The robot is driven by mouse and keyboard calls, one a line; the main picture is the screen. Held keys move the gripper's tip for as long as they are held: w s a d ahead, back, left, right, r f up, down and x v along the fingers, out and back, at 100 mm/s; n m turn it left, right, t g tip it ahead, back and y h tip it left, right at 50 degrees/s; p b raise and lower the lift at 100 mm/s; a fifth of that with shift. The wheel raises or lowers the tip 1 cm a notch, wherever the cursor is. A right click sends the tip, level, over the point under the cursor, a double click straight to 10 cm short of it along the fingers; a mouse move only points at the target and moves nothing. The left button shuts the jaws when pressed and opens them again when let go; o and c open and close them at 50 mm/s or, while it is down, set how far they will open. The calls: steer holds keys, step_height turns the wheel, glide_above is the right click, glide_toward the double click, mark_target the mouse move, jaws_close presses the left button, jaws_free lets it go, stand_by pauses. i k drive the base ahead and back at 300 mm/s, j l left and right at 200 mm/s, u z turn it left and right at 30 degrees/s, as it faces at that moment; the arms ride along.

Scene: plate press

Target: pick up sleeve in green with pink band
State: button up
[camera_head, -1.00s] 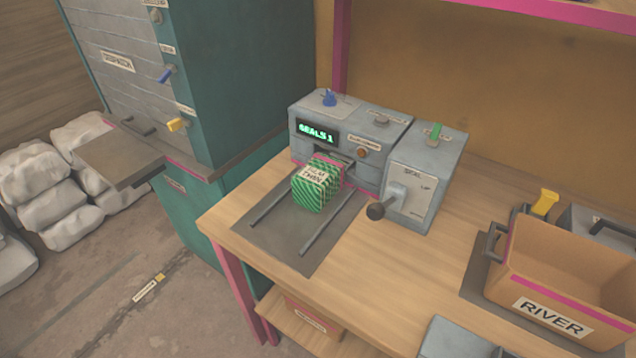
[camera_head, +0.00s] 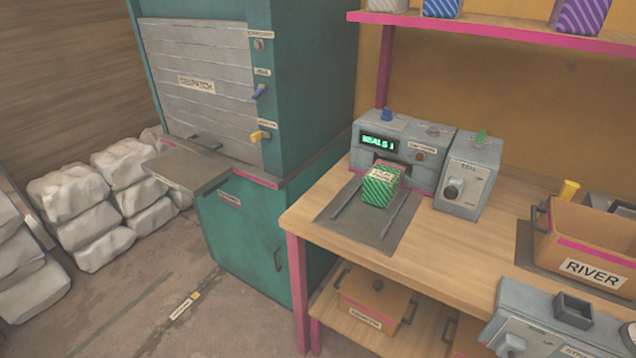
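A green striped sleeve (camera_head: 380,190) with a pale label on top stands on the grey plate (camera_head: 338,232) in front of the sealing machine (camera_head: 436,148). It sits between two dark rails, close to the machine's slot. A little pink shows at its far top edge, by the slot; I cannot tell if this is a band on the sleeve. My gripper is not in view.
A grey lever box (camera_head: 468,178) stands right of the machine. The RIVER crate (camera_head: 590,245) is farther right. A teal DESPATCH cabinet (camera_head: 318,95) with a protruding ledge (camera_head: 188,172) stands left. A pink-edged shelf (camera_head: 480,30) holds striped packets. Floor is open front left.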

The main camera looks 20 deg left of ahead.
mark_target(383, 182)
steer(key=i+l+u, duration=0.15)
steer(key=u, duration=0.3)
steer(key=i+l+u, duration=0.15)
steer(key=u, duration=0.25)
steer(key=l+u, duration=0.3)
steer(key=u, duration=0.15)
steer(key=i+l, duration=0.05)
